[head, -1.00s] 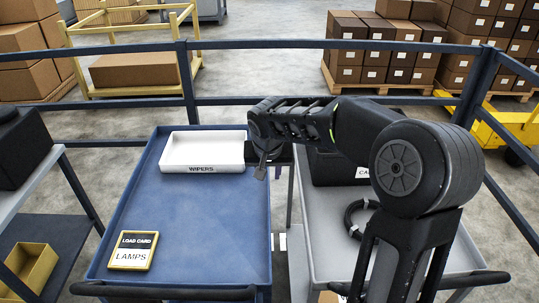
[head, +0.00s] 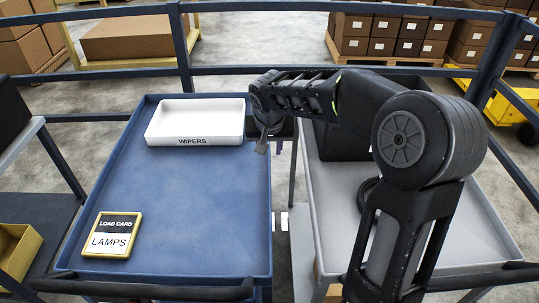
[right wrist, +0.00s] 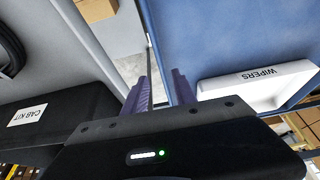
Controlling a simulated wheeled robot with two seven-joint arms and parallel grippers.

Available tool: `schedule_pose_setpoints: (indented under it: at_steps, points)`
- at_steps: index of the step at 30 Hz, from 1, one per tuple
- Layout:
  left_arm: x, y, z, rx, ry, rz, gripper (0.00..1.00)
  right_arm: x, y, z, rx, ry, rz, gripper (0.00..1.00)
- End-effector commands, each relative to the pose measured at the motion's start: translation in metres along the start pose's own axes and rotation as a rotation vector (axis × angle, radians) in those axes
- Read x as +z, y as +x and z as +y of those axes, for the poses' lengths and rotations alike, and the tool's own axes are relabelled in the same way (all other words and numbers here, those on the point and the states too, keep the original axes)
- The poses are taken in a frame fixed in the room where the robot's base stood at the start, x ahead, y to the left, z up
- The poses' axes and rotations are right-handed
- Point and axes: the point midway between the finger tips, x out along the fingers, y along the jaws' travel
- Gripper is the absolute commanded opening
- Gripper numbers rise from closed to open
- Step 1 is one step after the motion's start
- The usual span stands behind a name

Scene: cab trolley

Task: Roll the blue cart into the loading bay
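The blue cart (head: 185,190) stands in the middle of the head view, with a dark push handle (head: 140,290) along its near edge. On its top are a white WIPERS tray (head: 196,138) at the far end and a yellow-framed LAMPS load card (head: 111,236) near the front left. My right gripper (head: 263,145) hangs at the cart's far right edge, beside the tray. In the right wrist view its two purple fingers (right wrist: 162,88) are apart, with floor and the cart's edge beyond them. I see no grip on anything. My left gripper is out of view. I cannot identify the loading bay.
A grey cart (head: 448,225) with a black box stands close on the right, a narrow gap between. A grey shelf unit (head: 30,138) with a yellow bin (head: 18,248) stands at left. Blue rails (head: 290,71) run behind the carts; pallets of boxes stand beyond.

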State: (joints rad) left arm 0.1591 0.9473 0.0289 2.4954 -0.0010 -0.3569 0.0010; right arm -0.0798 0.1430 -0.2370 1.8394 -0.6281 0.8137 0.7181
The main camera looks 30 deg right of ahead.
Motion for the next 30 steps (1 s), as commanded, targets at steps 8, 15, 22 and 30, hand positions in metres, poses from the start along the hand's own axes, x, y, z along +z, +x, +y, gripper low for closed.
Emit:
schedule_pose_setpoints:
  at_steps: [8, 15, 22, 30]
  points:
    - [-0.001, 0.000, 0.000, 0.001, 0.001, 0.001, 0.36, 0.000, 0.001, 0.000, 0.000, 0.000, 0.000, 0.33]
    - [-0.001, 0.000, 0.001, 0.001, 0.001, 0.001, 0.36, 0.001, 0.008, 0.000, 0.002, 0.000, -0.002, 0.33]
    - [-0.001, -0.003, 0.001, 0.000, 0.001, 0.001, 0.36, 0.001, 0.037, 0.000, 0.003, 0.000, -0.004, 0.33]
    - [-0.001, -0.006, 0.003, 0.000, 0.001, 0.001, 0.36, 0.000, 0.072, 0.000, 0.002, 0.000, -0.002, 0.33]
